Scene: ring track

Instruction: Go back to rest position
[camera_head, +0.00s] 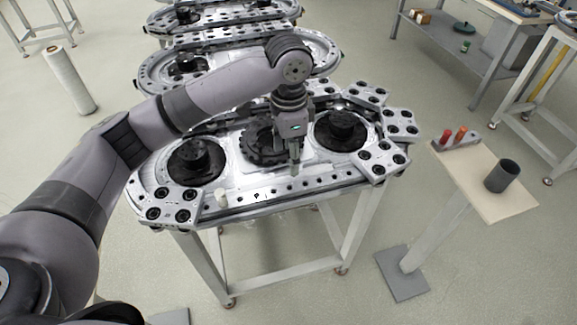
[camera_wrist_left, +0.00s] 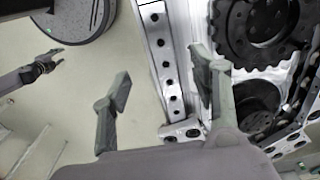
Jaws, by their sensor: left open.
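My left gripper (camera_head: 295,160) hangs pointing down over the front part of the ring track (camera_head: 315,180), near its front edge and in front of the middle toothed wheel (camera_head: 262,145). In the left wrist view its two fingers (camera_wrist_left: 160,95) are spread wide with nothing between them. The track's edge rail with holes and a strip of floor lie beyond them. No right gripper shows in the head view.
Two black hubs (camera_head: 195,160) (camera_head: 340,130) flank the toothed wheel. A small white cylinder (camera_head: 221,197) stands on the track's front left. At right, a small stand (camera_head: 490,195) holds a dark cup (camera_head: 501,176) and a block with red and orange pieces (camera_head: 455,140). Floor lies between.

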